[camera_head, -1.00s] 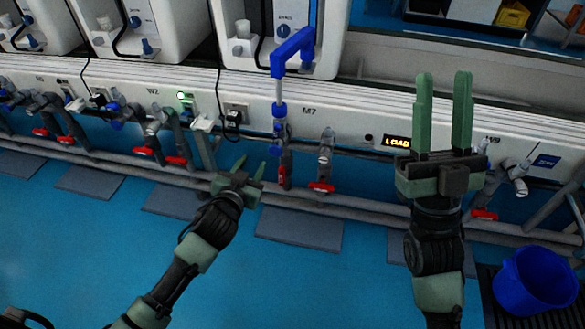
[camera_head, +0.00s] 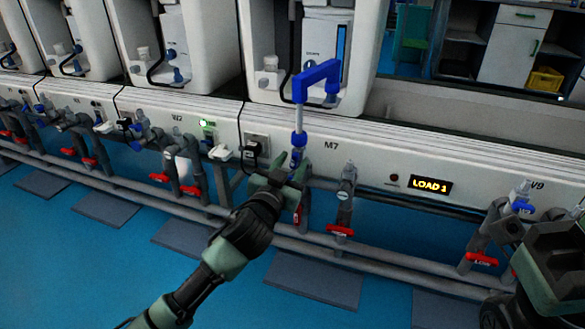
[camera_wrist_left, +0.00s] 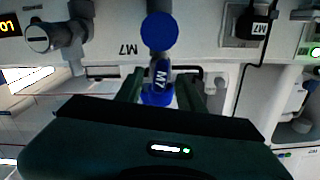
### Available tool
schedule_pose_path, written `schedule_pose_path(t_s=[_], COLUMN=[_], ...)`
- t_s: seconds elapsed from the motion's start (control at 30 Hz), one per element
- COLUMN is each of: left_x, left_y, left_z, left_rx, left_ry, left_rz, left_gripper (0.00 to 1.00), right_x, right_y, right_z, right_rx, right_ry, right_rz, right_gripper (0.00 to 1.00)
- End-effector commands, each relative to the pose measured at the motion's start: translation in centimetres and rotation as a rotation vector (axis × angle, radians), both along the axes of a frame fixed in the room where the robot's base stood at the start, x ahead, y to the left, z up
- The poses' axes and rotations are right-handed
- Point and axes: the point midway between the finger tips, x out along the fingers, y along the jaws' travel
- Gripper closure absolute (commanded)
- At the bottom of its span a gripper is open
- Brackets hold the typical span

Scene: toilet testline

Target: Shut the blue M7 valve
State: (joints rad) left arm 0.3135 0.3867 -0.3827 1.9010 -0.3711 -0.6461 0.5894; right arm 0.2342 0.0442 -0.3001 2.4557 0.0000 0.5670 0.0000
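The blue M7 valve (camera_head: 297,156) is on the pipe below the M7 label. A blue elbow pipe (camera_head: 318,76) rises above it. In the left wrist view the valve's blue part marked M7 (camera_wrist_left: 162,73) lies between the fingers of my left gripper. My left gripper (camera_head: 277,167) is open at the valve, with a finger to either side; contact cannot be told. The valve's lower part is partly hidden by the gripper. My right gripper (camera_head: 556,258) is at the right edge, partly cut off, and its fingertips do not show.
A red-handled valve (camera_head: 341,231) stands just right of the M7 valve. A LOAD 1 display (camera_head: 431,186) is on the white panel. Grey pipes run along the panel's foot. A black plug (camera_head: 252,152) sits to the left.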

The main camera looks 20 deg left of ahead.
Motion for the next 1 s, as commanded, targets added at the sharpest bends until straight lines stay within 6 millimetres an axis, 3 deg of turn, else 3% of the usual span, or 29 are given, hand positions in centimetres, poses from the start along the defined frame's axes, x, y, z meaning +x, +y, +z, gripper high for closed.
schedule_pose_path(t_s=[0.3, 0.33, 0.47, 0.9, 1.0], left_x=[0.43, 0.43, 0.42, 0.4, 0.4], left_y=[-0.02, -0.02, -0.01, -0.04, -0.06], left_z=[-0.01, -0.01, -0.01, 0.19, 0.26], left_rx=[-0.001, 0.0, 0.0, 0.053, 0.106], left_ry=[0.002, 0.002, 0.001, 0.001, 0.001], left_rz=[0.0, 0.0, 0.0, 0.001, 0.0], left_gripper=[0.62, 0.65, 1.0, 1.0, 1.0], right_x=[-0.07, -0.07, -0.06, -0.13, 0.76], right_y=[0.02, 0.02, 0.04, -0.08, -0.11], right_z=[0.12, 0.12, 0.11, 0.66, -0.31], right_rx=[-0.001, -0.001, -0.001, 0.004, 0.002], right_ry=[-0.004, -0.004, -0.004, -0.005, 0.046], right_rz=[-0.001, -0.001, -0.001, 0.002, 0.002], right_gripper=[0.64, 0.64, 0.64, 0.64, 0.64])
